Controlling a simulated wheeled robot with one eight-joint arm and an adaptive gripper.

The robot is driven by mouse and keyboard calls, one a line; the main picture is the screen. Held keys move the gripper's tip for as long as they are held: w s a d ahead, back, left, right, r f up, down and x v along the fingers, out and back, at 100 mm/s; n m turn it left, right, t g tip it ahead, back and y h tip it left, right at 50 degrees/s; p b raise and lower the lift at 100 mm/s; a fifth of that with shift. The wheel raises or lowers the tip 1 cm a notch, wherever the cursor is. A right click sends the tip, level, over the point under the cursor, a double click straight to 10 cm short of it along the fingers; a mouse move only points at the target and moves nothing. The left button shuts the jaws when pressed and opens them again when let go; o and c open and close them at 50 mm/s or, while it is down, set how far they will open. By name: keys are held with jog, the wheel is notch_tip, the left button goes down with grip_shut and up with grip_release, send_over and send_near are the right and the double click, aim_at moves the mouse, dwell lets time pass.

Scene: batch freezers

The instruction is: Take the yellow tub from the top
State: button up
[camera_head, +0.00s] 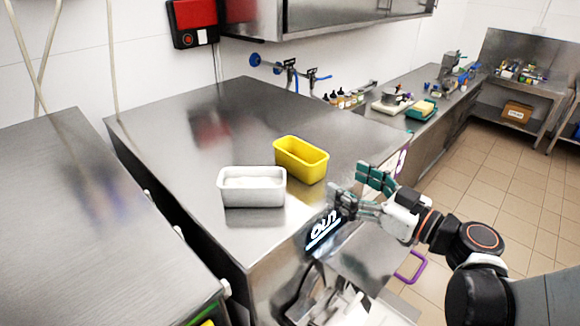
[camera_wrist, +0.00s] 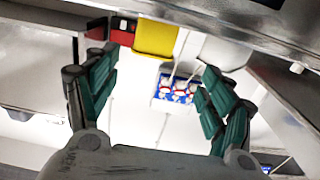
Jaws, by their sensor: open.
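The yellow tub (camera_head: 312,170) is an open rectangular tub, upright on the steel top (camera_head: 180,135) of the batch freezer near its front right edge. A similar white tub (camera_head: 252,195) stands to its left, slightly nearer the camera. My gripper (camera_head: 350,186) is open and empty, to the right of the yellow tub and apart from it, beside the freezer's front edge. In the wrist view the yellow tub (camera_wrist: 155,39) shows at the top, between and beyond the spread fingers. A pale shape to its right there may be the white tub.
A second steel machine (camera_head: 60,200) stands at the left across a narrow gap. A red box (camera_head: 193,14) and a steel cabinet (camera_head: 300,18) hang on the wall. A counter (camera_head: 395,117) with bottles and containers lies behind. Tiled floor (camera_head: 480,180) is open at the right.

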aim_at(320, 165)
jog(key=p+x, duration=0.1)
jog(key=x, duration=0.6)
jog(key=shift+w+d+r, duration=0.1)
jog(key=shift+w+d, duration=0.1)
jog(key=shift+p+x, duration=0.55)
jog(key=shift+x, duration=2.7)
jog(key=shift+w+d, duration=0.2)
jog(key=c, duration=1)
